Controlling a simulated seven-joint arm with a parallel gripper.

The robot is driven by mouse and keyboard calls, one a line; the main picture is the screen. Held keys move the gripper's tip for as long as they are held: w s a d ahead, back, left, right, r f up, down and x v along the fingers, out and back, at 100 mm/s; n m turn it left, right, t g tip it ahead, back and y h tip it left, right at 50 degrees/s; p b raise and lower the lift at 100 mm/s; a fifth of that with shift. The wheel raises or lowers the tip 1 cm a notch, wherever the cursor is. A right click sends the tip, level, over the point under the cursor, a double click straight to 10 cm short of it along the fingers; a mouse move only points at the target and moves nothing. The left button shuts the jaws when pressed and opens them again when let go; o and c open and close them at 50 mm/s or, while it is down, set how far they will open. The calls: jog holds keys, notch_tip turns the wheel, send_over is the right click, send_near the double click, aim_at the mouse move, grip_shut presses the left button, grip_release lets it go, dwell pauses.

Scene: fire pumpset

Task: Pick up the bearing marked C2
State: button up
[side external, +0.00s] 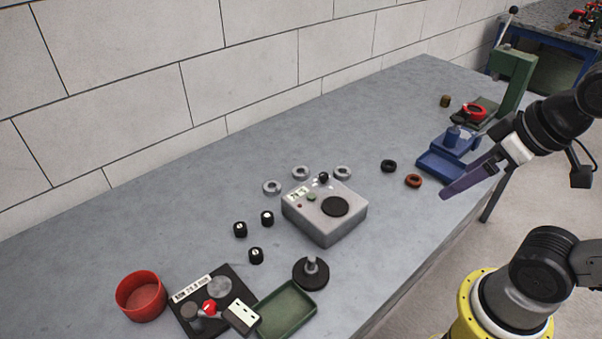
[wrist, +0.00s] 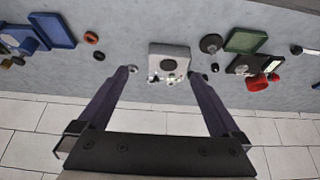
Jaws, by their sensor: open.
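Three grey ring-shaped bearings lie flat on the bench by the grey box in the side external view: one left of it (side external: 272,187), one behind it (side external: 301,172) and one at its back right (side external: 343,172). I cannot read a C2 mark on any of them. In the wrist view, small pale shapes show near the box and fingertips, too small to tell apart. My gripper (side external: 443,195) hangs above the bench's front right edge, to the right of the bearings and apart from them. In the wrist view its two purple fingers (wrist: 161,73) are wide apart with nothing between them.
The grey box (side external: 325,228) with a black disc stands mid-bench. Several black knobs, a black disc with a post (side external: 311,273), a green tray (side external: 287,308) and a red bowl (side external: 141,297) stand left. A blue fixture (side external: 437,163) and green press (side external: 515,75) stand right. The wall borders the back.

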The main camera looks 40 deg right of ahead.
dwell(0.3)
jog(key=shift+c, duration=0.7)
